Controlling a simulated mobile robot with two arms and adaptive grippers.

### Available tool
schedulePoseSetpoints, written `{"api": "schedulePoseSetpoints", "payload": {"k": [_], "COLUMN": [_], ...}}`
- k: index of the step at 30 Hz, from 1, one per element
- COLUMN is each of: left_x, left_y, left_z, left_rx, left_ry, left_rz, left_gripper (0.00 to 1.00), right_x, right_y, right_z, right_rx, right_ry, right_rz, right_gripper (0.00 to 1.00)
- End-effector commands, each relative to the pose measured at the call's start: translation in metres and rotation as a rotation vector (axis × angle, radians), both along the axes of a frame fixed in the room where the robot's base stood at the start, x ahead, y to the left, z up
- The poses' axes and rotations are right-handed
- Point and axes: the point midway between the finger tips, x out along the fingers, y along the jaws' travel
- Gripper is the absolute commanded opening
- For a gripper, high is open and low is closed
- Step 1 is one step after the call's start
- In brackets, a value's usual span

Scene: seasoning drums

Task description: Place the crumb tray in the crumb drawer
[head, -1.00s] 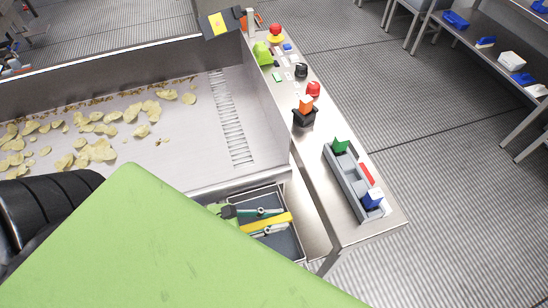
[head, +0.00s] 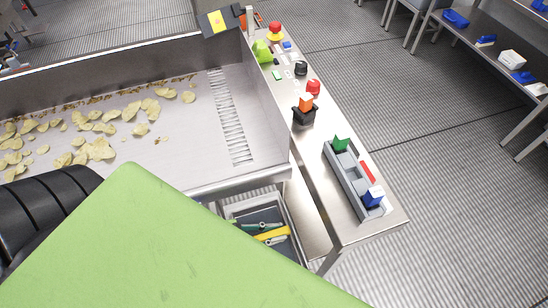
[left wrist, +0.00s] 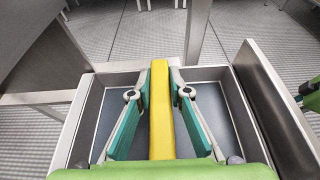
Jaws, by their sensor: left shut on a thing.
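The crumb tray is dark, with a slate-blue floor (head: 264,214) and a yellow handle bar (head: 272,234). In the head view it sits down between the light grey walls of the open crumb drawer (head: 292,224). My left gripper (head: 267,232) is shut on the yellow bar; the left wrist view shows its teal fingers (left wrist: 160,92) on both sides of the bar. The tray looks about level. I cannot tell whether it rests on the drawer's bottom. My green cover hides the near part of the drawer. A teal and black part at the left wrist view's right edge may be my right gripper (left wrist: 310,94).
The steel conveyor trough (head: 190,150) with chips lies behind the drawer. A narrow steel bench (head: 365,233) stands to its right, with a grey parts box (head: 350,183) and red, green and black buttons. The floor further right is clear up to a shelf.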

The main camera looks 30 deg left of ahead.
Motion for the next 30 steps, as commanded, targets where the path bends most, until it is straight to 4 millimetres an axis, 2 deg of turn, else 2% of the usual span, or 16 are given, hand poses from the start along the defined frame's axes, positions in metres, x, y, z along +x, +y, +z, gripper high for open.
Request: {"api": "schedulePoseSetpoints", "payload": {"k": [5, 6, 7, 20, 30], "left_x": [0.0, 0.0, 0.0, 0.0, -0.041], "left_y": [0.0, 0.0, 0.0, 0.0, 0.034], "left_z": [-0.004, -0.002, -0.002, -0.003, 0.018], "left_rx": [-0.001, 0.0, 0.0, -0.001, 0.001], "left_ry": [-0.001, 0.001, 0.001, 0.001, 0.003], "left_rz": [-0.001, -0.001, -0.001, 0.003, -0.001], "left_gripper": [0.0, 0.28, 0.34, 0.34, 0.34], "right_x": [0.0, 0.0, 0.0, 0.0, 0.0], "right_y": [-0.004, -0.004, -0.005, -0.006, -0.006], "right_z": [-0.004, -0.002, -0.002, 0.0, 0.002], "right_rx": [-0.004, -0.005, -0.005, -0.007, -0.006], "right_ry": [0.0, 0.0, 0.0, -0.001, -0.001], "right_rz": [0.001, 0.001, 0.0, -0.002, -0.002], "right_gripper": [0.28, 0.28, 0.28, 0.28, 0.28]}}
